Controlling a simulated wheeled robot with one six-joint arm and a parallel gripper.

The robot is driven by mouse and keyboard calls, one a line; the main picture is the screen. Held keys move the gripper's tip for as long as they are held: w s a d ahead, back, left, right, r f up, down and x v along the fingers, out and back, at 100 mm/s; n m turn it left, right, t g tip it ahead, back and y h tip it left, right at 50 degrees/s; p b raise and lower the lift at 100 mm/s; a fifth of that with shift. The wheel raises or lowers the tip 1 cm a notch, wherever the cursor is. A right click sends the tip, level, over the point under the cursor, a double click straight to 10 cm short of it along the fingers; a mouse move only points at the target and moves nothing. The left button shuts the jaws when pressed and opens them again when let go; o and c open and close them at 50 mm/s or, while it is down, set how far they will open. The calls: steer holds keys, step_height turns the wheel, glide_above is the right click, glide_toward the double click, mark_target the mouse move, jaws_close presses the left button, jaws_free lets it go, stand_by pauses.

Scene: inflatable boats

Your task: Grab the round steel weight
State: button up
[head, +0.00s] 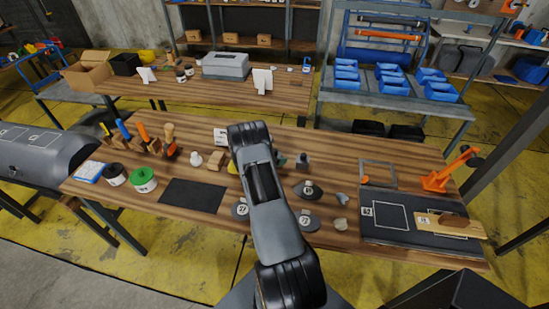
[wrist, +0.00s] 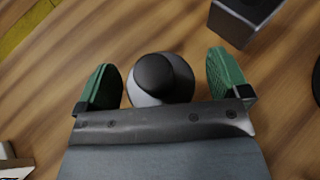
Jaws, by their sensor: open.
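The round steel weight (wrist: 178,76) is in the wrist view, shiny grey with a rounded, dark-looking top. It stands on the wooden bench (wrist: 50,75) between the two green finger pads of my gripper (wrist: 162,80). The gripper is open, with a visible gap on each side of the weight; the left gap looks narrower. The gripper's front edge hides the weight's near side. In the head view my arm hides the weight and most of the gripper; only a bit of a green finger (head: 281,159) shows.
A dark block (head: 302,161) stands close to the right of my gripper; it also shows in the wrist view (wrist: 238,22). A white knob-shaped piece (head: 196,159) and a wooden block (head: 216,161) stand left.

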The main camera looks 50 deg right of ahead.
steer(key=c, duration=1.6)
steer(key=shift+r, duration=0.15)
steer(key=shift+c, duration=0.6)
steer(key=shift+w+r, duration=0.1)
